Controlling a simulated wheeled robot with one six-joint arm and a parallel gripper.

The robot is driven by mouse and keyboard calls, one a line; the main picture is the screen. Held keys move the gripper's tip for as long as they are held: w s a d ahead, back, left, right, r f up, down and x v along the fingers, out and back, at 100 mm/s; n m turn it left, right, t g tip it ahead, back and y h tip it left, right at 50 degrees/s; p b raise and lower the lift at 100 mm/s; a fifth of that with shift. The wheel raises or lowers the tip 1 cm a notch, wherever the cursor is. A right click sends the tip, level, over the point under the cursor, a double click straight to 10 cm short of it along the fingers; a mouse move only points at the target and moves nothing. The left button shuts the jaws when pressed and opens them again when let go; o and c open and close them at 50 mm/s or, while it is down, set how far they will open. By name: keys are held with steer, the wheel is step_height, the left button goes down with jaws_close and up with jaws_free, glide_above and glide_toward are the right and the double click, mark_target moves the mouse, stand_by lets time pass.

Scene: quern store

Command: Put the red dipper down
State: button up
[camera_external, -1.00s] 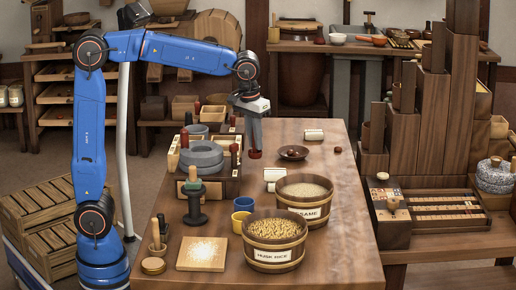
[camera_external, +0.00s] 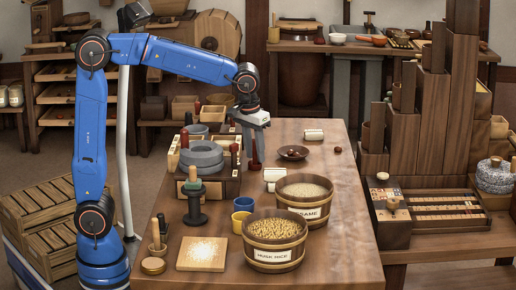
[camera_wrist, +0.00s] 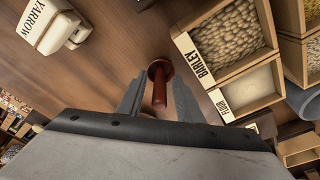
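The red dipper (camera_external: 255,158) stands upright on the wooden table, just right of the box of grain compartments. Its dark red handle and wider round end also show in the wrist view (camera_wrist: 159,84). My gripper (camera_external: 254,138) is above the dipper, pointing down. In the wrist view my gripper (camera_wrist: 158,100) is open, with a finger on each side of the handle and a gap on both sides.
Close by are the barley compartment (camera_wrist: 228,38), the flour compartment (camera_wrist: 252,92) and a white container marked YARROW (camera_wrist: 50,25). A dark dish (camera_external: 293,152) lies to the right. Tubs of sesame (camera_external: 306,212) and husk rice (camera_external: 274,254) stand nearer the camera.

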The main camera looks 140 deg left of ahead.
steer(key=shift+r, duration=0.1)
step_height(320, 180, up, 12)
steer(key=d, duration=0.1)
steer(key=shift+d, duration=0.4)
steer(key=w+d+m, duration=0.1)
steer(key=d, duration=0.4)
steer(key=w+d+r+m+t, duration=0.1)
steer(key=d, duration=0.4)
steer(key=w+d+r+m+t, duration=0.1)
steer(key=d+m, duration=0.1)
steer(key=d, duration=0.3)
steer(key=shift+w+d+r+y, duration=0.15)
steer(key=shift+w+d+y, duration=0.15)
steer(key=shift+w, duration=0.05)
steer(key=s+d+f+m+t, duration=0.15)
steer(key=d+m, duration=0.25)
steer(key=d, duration=0.8)
steer(key=s+d+f+m+t+h, duration=0.1)
steer(key=s+d+f+m+h, duration=0.1)
steer(key=s+d+f+m, duration=0.8)
steer(key=s+d+f, duration=0.2)
steer(key=d+f, duration=0.3)
steer(key=f, duration=0.2)
steer(key=shift+s+d, duration=0.3)
steer(key=shift+d, duration=0.1)
